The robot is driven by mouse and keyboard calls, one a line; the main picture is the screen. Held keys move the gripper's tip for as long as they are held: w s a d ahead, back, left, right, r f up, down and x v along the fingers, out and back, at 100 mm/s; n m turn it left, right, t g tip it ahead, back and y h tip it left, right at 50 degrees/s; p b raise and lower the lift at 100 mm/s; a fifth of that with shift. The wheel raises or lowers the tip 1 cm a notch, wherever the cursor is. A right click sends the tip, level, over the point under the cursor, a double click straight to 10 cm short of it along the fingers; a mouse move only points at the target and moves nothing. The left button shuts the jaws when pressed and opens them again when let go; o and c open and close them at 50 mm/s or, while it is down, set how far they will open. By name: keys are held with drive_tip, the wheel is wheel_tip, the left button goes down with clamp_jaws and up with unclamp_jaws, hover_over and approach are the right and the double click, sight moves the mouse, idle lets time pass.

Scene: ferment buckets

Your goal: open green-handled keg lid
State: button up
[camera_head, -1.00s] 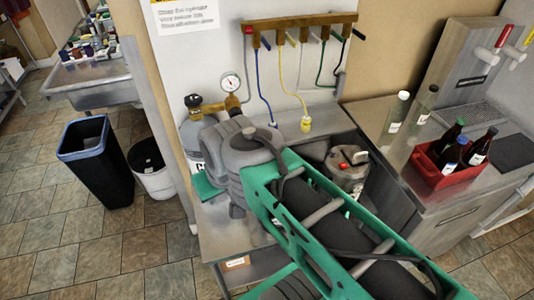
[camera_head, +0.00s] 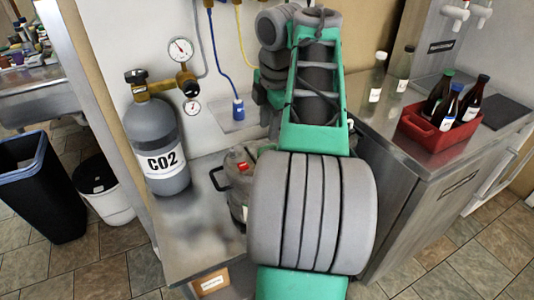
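A grey metal keg (camera_head: 236,202) stands on the steel bench, left of my arm. A red piece (camera_head: 242,166) shows on its top and a dark handle sticks out at its left side. My arm covers the right part of the keg. I see no green handle on its visible part, and whether its lid is open or shut I cannot tell. My green and grey arm runs up the middle of the picture in front of the wall. My gripper does not show.
A grey CO2 cylinder (camera_head: 157,148) with gauges stands left of the keg. A red crate (camera_head: 422,136) of dark bottles and two clear bottles stand on the right counter (camera_head: 385,135). A black bin (camera_head: 35,190) and a white bucket (camera_head: 110,199) stand on the floor at left.

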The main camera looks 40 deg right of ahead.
drive_tip(key=f+b, duration=0.1)
drive_tip(key=f, duration=0.2)
drive_tip(key=w+f+b, duration=0.1)
drive_tip(key=f+b, duration=0.1)
drive_tip(key=f, duration=0.1)
drive_tip(key=shift+w+d, duration=0.1)
drive_tip(key=shift+d, duration=0.05)
drive_tip(key=shift+c, duration=0.4)
clamp_jaws()
idle(0.7)
